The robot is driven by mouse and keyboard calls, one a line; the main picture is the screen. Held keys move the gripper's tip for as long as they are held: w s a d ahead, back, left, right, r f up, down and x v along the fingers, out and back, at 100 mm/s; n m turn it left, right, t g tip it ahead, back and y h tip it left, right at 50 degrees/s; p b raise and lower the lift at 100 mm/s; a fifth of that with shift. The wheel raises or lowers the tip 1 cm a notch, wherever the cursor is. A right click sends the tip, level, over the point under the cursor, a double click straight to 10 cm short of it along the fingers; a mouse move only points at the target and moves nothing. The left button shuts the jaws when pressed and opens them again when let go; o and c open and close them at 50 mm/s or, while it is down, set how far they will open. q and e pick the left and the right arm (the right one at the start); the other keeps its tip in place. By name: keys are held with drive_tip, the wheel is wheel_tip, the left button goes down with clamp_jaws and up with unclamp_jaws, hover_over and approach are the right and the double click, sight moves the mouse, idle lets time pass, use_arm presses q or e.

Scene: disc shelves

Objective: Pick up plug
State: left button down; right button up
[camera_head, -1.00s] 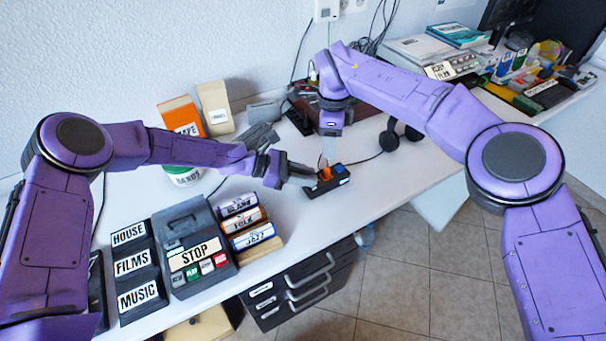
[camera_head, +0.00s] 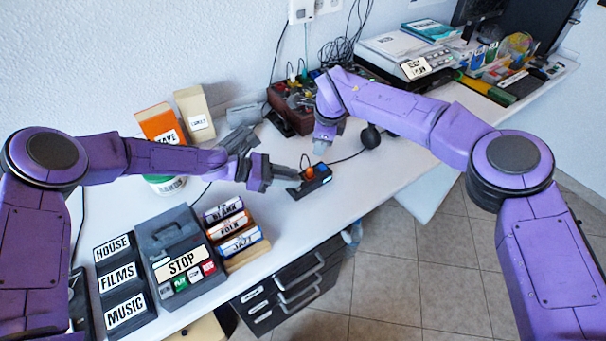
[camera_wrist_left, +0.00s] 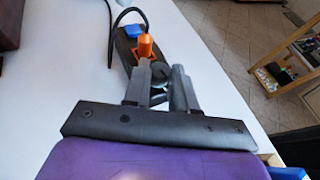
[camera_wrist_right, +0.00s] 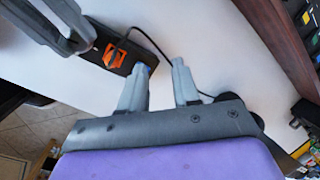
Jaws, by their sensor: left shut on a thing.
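The orange plug (camera_head: 309,172) stands in a black power strip (camera_head: 318,182) with a blue switch, on the white desk. In the left wrist view the plug (camera_wrist_left: 147,46) rises just beyond my left fingertips. My left gripper (camera_head: 296,177) is at the near end of the strip. In its wrist view its fingers (camera_wrist_left: 163,73) are close together with a dark piece, apparently the strip's end, between them. My right gripper (camera_head: 320,148) points down above and right of the plug. In its wrist view the fingers (camera_wrist_right: 160,78) are apart and empty, with the plug (camera_wrist_right: 117,54) ahead and left.
A cable (camera_head: 347,156) runs from the strip toward a black headset (camera_head: 371,136). A reddish-brown box (camera_head: 290,96) stands behind. The desk right of the strip is mostly clear.

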drive_tip(key=w+d+f+t+y, duration=0.1)
drive_tip(key=w+d+f+m+t+y, duration=0.1)
drive_tip(key=w, duration=0.1)
drive_tip(key=w+d+m+t, duration=0.1)
drive_tip(key=shift+w+f+y, duration=0.25)
drive_tip(key=shift+f+y, duration=0.15)
drive_tip(key=s+d+r+m+t+y, duration=0.2)
drive_tip(key=d+r+t+y, duration=0.4)
drive_tip(key=r+t+y, duration=0.1)
drive_tip(key=s+d+y, duration=0.1)
drive_tip(key=s+y, duration=0.2)
drive_tip(key=s, duration=0.1)
drive_tip(key=m+g, duration=0.2)
approach(316, 179)
drive_tip(key=d+r, duration=0.2)
drive_tip(key=r, duration=0.1)
drive_tip(key=shift+w+r, duration=0.15)
drive_tip(key=shift+r, duration=0.2)
drive_tip(key=shift+s+a+f, duration=0.25)
drive_tip(key=shift+a+f, duration=0.45)
drive_tip(key=shift+a, duration=0.1)
drive_tip(key=x, duration=0.4)
drive_tip(key=shift+w+a, duration=0.3)
drive_tip(key=x, duration=0.5)
drive_tip(key=shift+s+r, duration=0.15)
drive_tip(key=shift+r, duration=0.25)
drive_tip(key=shift+w+a, duration=0.3)
drive_tip(key=shift+a, duration=0.1)
clamp_jaws()
